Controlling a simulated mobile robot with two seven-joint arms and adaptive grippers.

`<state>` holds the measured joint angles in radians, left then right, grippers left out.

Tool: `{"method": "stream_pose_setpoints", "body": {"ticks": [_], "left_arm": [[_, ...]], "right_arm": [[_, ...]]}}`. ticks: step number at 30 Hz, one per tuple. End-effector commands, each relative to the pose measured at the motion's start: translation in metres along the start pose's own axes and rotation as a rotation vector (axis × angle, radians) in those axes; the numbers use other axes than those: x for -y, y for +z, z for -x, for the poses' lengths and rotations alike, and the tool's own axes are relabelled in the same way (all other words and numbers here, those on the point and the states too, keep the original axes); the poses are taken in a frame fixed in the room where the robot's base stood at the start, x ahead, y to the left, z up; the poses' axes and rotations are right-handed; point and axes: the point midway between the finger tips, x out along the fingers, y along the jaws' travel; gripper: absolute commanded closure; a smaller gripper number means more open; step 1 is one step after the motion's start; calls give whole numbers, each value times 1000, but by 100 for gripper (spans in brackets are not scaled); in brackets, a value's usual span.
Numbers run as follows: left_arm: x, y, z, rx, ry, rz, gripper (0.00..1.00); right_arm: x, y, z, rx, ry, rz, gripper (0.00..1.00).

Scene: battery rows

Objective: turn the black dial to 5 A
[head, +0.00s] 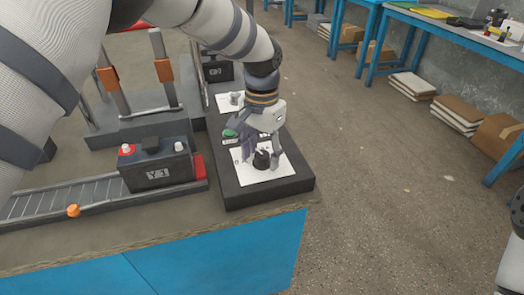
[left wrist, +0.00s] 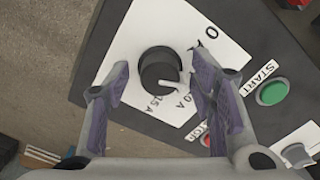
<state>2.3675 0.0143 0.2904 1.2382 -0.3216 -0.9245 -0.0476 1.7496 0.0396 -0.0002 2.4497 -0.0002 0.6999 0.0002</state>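The black dial (head: 261,160) sits on a white plate (head: 244,176) near the front of a dark control box (head: 296,184). It also shows in the left wrist view (left wrist: 157,68), with a white pointer aimed to the lower right. Labels "0", "15 A" and a partly covered one ending in "0 A" surround it; the pointer is close to the latter. No 5 A label is readable; my right-hand finger covers part of the scale. My left gripper (left wrist: 158,66) is open, one finger on each side of the dial; contact cannot be told. My right gripper is not in view.
A green START button (left wrist: 273,91) and a partly hidden red button (left wrist: 205,140) are beside the dial. A black battery (head: 157,172) stands on the conveyor (head: 70,203) left of the box. The blue bench (head: 215,255) ends just right of the box; open floor lies beyond.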

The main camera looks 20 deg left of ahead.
Motion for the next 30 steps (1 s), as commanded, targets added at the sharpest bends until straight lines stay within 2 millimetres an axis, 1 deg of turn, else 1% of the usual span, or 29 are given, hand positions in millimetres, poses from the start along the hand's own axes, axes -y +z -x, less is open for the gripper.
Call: {"method": "stream_pose_setpoints", "body": {"ticks": [6, 8, 11, 15, 18, 21, 25, 30], "left_arm": [[0, -1, 2, -3, -1, 0, 49], [0, -1, 6, -4, -1, 1, 49], [1, -2, 25, -8, -3, 1, 49], [0, -1, 64, -7, -3, 0, 49], [0, -1, 89, -7, -2, 1, 49], [0, -1, 108, -5, -2, 1, 49], [0, 0, 119, -1, -1, 0, 49], [0, 0, 121, -1, 0, 0, 49]], "right_arm": [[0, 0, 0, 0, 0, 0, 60], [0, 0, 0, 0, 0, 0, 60], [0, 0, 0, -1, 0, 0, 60], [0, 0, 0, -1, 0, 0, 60], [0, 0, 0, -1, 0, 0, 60], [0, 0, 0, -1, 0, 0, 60], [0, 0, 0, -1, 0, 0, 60], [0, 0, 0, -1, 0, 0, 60]]}}
